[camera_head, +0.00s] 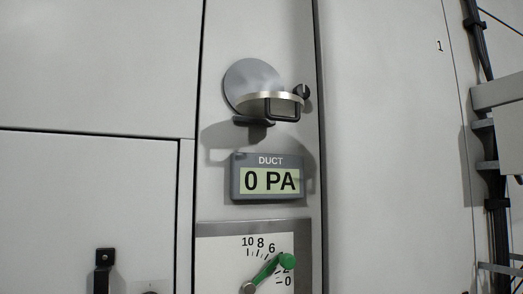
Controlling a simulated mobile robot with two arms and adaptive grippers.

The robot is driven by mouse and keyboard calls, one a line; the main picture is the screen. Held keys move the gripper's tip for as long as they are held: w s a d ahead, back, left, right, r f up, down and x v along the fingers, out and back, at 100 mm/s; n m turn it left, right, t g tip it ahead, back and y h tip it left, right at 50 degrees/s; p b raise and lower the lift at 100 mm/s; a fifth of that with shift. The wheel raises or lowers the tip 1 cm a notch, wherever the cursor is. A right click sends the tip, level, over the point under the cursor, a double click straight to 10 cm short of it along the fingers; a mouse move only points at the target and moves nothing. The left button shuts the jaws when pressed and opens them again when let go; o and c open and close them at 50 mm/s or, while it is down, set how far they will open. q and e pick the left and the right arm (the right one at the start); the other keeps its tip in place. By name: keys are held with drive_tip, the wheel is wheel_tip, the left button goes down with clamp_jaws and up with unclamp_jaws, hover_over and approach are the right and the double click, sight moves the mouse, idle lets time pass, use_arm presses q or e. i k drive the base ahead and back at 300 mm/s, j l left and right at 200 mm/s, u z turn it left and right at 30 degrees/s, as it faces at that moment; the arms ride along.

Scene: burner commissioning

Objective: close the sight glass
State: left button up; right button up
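The sight glass (250,78) is a round grey-blue disc on the narrow light panel, above the DUCT display. A round metal-rimmed cover (257,104) sticks out from the panel in front of its lower part, seen nearly edge-on. The cover stands away from the disc, so the sight glass looks open. A dark loop handle (283,117) is on the cover's near side, and a small dark knob (302,91) sits at its right. A dark bracket is below it. Neither of my grippers is in view.
A dark latch (104,268) is at lower left. Steps and dark pipework (484,130) stand at the right edge.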

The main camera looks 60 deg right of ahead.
sight(277, 106)
drive_tip(key=k+l+z, duration=0.1)
drive_tip(key=z, duration=1.45)
